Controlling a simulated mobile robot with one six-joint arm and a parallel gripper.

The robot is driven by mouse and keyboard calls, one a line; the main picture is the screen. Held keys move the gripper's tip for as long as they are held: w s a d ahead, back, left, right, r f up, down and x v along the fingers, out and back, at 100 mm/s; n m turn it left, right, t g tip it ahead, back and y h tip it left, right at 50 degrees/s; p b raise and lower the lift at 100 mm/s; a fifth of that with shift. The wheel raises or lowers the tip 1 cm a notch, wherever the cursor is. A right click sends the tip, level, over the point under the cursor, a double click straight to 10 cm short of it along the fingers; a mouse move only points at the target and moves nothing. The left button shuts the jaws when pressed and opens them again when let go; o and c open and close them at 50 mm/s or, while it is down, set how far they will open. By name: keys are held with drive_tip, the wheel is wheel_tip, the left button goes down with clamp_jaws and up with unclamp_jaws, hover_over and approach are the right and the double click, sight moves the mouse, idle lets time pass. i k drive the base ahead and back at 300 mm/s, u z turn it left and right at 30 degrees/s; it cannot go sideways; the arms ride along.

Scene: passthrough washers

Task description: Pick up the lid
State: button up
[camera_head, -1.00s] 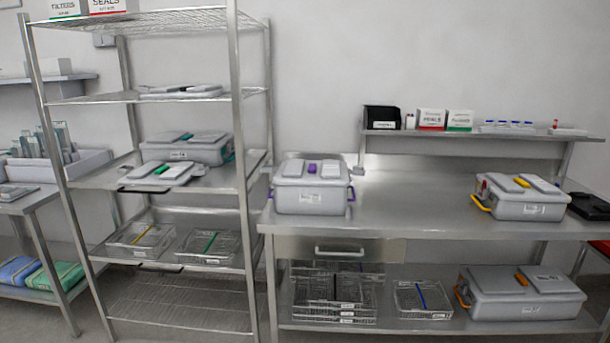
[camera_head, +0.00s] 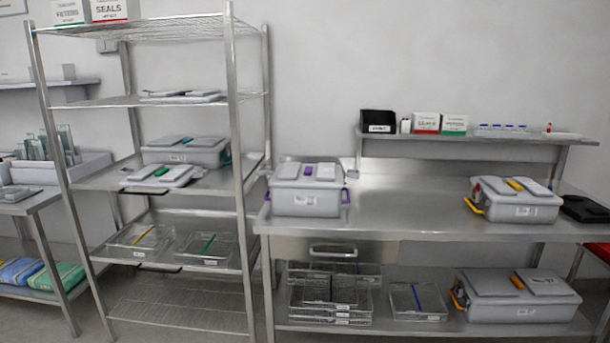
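Several grey lids show in the head view, and I cannot tell which one the task means. A loose grey lid with a green part (camera_head: 164,174) lies on the middle shelf of the rack at left. Flat grey lids (camera_head: 180,96) lie stacked on the shelf above it. Lidded grey boxes also show: one with purple handles (camera_head: 308,190) on the steel table, one with yellow handles (camera_head: 516,199) at the table's right, one with orange handles (camera_head: 518,296) below it, and one with a green handle (camera_head: 188,152) on the rack. My gripper is not in view.
The steel table (camera_head: 405,208) is clear between its two boxes. A black tray (camera_head: 584,208) sits at its right end. Wire baskets (camera_head: 418,301) stand on the lower shelf. The rack's upright posts (camera_head: 238,150) stand in front of its shelves.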

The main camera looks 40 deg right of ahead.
sight(292, 174)
drive_tip(key=z, duration=0.05)
drive_tip(key=i, duration=0.95)
drive_tip(key=u, duration=0.05)
